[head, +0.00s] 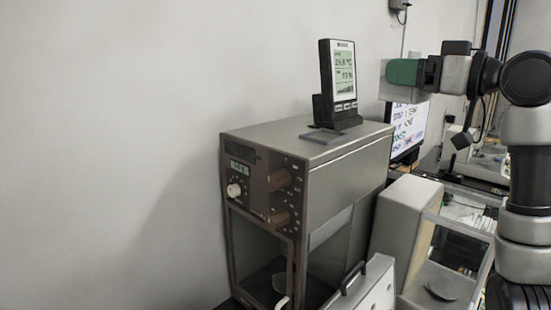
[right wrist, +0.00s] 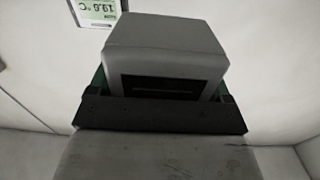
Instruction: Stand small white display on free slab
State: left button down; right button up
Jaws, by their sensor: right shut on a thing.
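My right gripper (head: 405,72), with green fingers, is at the upper right of the head view. It is shut on a pale box-shaped thing, which looks like the small white display (head: 400,95), held in the air to the right of the brown-grey cabinet. In the right wrist view the white display (right wrist: 165,42) shows a plain pale housing with a dark slot; its screen is not visible. A thin dark slab (head: 322,135) lies flat and bare on the cabinet top, in front of a black display (head: 342,75) in a black stand. My left gripper is out of view.
The brown-grey cabinet (head: 345,150) stands against the wall. Behind it is a screen with coloured writing (head: 408,125). To its right is a pale glass-fronted instrument (head: 405,210), with a handled case (head: 370,285) in front.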

aim_at(405, 101)
jog(key=shift+s+f, duration=0.15)
jog(key=shift+f, duration=0.3)
notch_tip(405, 101, down, 4)
jog(key=shift+a+r+m+t+h, duration=0.1)
jog(key=shift+a+m+t+h, duration=0.05)
jog(key=shift+m+t+h, duration=0.3)
jog(key=s+a+f+m+t+h, duration=0.1)
jog(key=s+f+h, duration=0.3)
jog(key=f, duration=1)
jog(key=s+a+f+m+t+h, duration=0.1)
jog(key=s+f+m+h, duration=0.2)
jog(key=s+f, duration=0.6)
jog(key=s+f+m+t+h, duration=0.2)
jog(key=s+f+m+h, duration=0.2)
jog(key=f, duration=1.7)
jog(key=s, duration=0.2)
jog(key=shift+s+a+h, duration=0.3)
jog(key=shift+a+h, duration=0.05)
jog(key=shift+a, duration=0.05)
